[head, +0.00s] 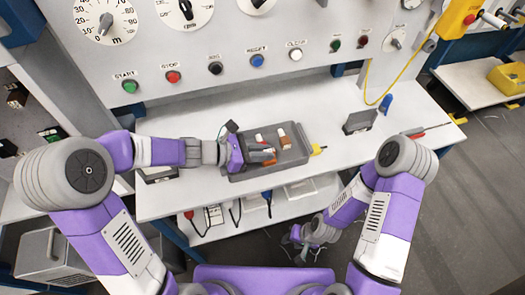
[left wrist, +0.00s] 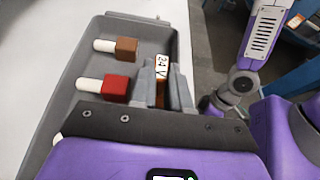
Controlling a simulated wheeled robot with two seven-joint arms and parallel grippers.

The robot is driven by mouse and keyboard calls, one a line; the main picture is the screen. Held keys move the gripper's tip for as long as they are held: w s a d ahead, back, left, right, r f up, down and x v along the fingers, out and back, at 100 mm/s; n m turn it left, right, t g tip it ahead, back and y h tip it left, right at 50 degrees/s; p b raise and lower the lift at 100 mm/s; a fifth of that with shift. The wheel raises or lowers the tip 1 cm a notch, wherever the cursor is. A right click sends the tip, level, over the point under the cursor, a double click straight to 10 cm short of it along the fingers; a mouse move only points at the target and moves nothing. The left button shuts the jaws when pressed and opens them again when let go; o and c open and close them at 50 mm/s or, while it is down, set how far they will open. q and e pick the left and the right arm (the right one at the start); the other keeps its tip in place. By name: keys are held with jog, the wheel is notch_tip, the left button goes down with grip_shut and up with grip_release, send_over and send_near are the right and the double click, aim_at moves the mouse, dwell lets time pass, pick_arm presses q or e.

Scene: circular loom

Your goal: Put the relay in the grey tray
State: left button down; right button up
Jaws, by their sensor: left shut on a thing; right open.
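The grey tray (head: 245,175) lies on the white bench in the head view. It also fills the left part of the left wrist view (left wrist: 72,70). My left gripper (head: 256,152) is low over the tray. In the left wrist view (left wrist: 165,88) it is shut on a small brown block with a white "24 V" label, which looks like the relay (left wrist: 161,64). The fingers hide much of the relay, and I cannot tell whether it touches the tray floor. My right gripper (head: 303,243) is open and empty, below the bench's front edge.
The tray holds a white-and-brown piece (left wrist: 125,48) and a white-and-red piece (left wrist: 116,88). A dark grey holder (head: 359,122) stands farther right. A button panel (head: 210,70) rises behind.

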pick_arm(q)
jog(key=shift+f, duration=0.2)
jog(key=c, duration=1)
grip_release()
jog(key=shift+a, duration=0.1)
jog(key=p+v, duration=0.1)
jog(key=v, duration=0.5)
jog(key=shift+r+p, duration=0.15)
jog(key=shift+p, duration=0.25)
jog(key=shift+s+a+r, duration=0.1)
jog(key=shift+s+a, duration=0.15)
jog(key=shift+a, duration=0.35)
